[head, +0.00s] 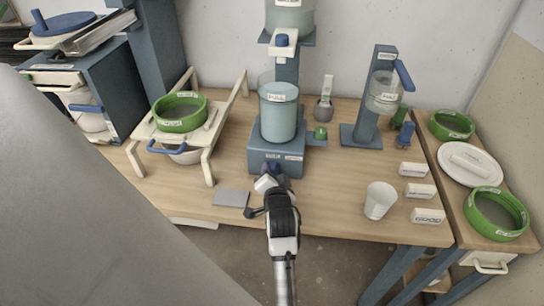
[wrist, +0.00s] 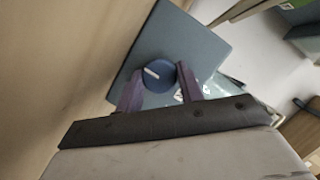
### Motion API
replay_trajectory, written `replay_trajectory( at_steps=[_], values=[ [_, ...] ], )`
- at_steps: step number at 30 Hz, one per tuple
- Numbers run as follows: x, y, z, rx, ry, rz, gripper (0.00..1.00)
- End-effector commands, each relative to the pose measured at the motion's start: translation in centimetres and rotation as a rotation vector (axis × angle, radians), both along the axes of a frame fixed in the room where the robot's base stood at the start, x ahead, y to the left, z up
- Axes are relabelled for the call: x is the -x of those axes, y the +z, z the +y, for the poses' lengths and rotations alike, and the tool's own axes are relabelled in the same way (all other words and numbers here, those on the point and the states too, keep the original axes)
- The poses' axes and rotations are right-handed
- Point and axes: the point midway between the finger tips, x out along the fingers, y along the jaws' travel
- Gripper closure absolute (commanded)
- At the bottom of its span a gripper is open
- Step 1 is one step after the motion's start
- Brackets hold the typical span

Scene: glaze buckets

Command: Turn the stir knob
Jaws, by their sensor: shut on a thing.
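The stir knob (wrist: 158,76) is a round blue knob with a white pointer line, on the front face of a blue-grey stirrer base (head: 262,157). In the head view the knob is largely hidden by my gripper. My gripper (wrist: 156,86) has its two purple fingers on either side of the knob, shut on it. In the head view my gripper (head: 270,178) reaches the front of the base from below. A clear cup with pale blue liquid (head: 278,112) stands on the base. In the wrist view the white line points up and left, slightly tilted.
A grey plate (head: 231,198) lies on the table left of my gripper. A white cup (head: 379,201) and several labelled white blocks (head: 419,191) stand to the right. A cream rack holding a green sieve (head: 180,113) stands left. The wood between base and white cup is clear.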

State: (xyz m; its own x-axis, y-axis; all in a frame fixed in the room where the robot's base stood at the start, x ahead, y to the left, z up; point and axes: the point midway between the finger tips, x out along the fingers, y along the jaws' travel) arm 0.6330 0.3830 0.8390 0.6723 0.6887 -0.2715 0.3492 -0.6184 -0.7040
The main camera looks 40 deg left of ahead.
Motion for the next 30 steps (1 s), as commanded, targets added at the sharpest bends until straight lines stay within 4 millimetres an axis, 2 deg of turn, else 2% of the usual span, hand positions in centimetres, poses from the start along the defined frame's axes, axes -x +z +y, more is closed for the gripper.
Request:
replay_trajectory(
  at_steps=[11, 30],
  values=[
    [-0.02, 0.31, 0.09, 0.129, -0.001, -0.079, 0.85],
    [0.12, 0.23, 0.36, 0.632, -0.001, -0.390, 0.85]
  ],
)
